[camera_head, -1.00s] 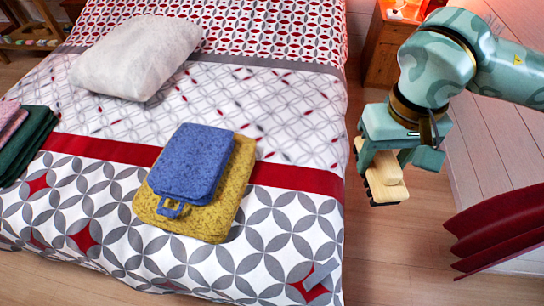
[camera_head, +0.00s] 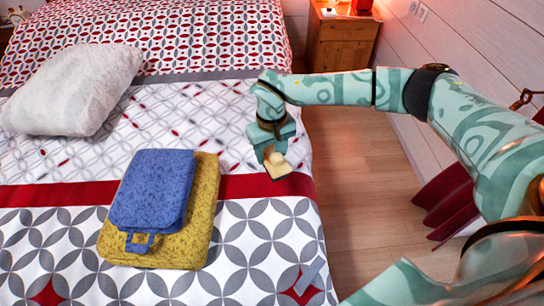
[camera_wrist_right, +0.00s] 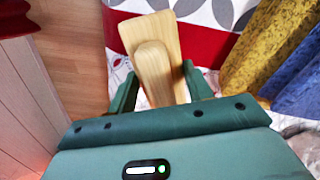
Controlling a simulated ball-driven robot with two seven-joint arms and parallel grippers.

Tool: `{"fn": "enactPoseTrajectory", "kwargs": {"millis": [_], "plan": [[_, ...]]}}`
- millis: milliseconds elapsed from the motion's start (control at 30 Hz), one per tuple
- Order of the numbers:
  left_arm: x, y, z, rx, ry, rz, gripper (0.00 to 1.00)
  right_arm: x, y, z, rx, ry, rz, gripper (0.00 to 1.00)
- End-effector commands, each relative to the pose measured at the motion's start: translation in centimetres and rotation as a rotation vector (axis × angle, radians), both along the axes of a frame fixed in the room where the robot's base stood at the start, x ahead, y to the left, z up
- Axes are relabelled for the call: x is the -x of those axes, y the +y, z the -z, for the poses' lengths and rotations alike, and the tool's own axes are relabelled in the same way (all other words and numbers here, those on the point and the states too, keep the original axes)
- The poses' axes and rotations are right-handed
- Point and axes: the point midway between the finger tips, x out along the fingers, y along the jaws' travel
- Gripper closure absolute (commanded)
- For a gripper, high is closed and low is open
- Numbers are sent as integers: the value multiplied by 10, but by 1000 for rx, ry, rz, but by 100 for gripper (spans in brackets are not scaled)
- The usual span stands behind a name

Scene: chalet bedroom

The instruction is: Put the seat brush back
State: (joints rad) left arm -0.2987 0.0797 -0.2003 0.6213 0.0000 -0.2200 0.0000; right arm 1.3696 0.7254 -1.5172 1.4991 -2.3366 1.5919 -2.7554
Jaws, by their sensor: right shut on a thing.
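The seat brush (camera_head: 279,171) is a pale wooden piece with a darker lower side. My right gripper (camera_head: 271,157) is shut on it, at the right edge of the bed in the head view. In the right wrist view the brush (camera_wrist_right: 153,72) shows as a rounded wooden handle over a flat wooden back, between the two green fingers (camera_wrist_right: 160,82). Its lower side is hidden there. My left gripper is not in view.
The bed (camera_head: 262,240) bears a blue folded towel (camera_head: 155,190) on a yellow one (camera_head: 200,215), and a white pillow (camera_head: 75,90). A wooden nightstand (camera_head: 340,45) stands at the back. Dark red slats (camera_head: 445,205) stand at right. Floor (camera_head: 365,180) beside the bed is clear.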

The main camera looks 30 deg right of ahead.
Motion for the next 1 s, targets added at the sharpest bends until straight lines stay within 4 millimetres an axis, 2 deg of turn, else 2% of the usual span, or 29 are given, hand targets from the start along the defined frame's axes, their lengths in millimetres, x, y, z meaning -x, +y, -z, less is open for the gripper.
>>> {"fn": "enactPoseTrajectory", "kwargs": {"millis": [33, 133, 300, 400, 567, 633, 767, 1000], "plan": [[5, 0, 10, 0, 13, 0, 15, -10, -7, 14, 0, 5, 4, 68], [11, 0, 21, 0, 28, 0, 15, -27, -19, 25, 0, 6, 4, 68], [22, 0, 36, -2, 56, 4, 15, -46, -32, 54, -1, 7, 2, 68], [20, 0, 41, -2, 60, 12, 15, -53, -37, 61, -1, 4, 1, 68], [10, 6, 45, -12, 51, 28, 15, -60, -42, 69, -1, 1, 1, 68], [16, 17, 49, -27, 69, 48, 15, -65, -46, 81, -1, 4, 2, 68], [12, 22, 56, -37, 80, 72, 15, -63, -44, 102, -2, 7, -1, 68], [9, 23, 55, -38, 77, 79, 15, -64, -45, 101, -1, -2, 0, 68]]}}
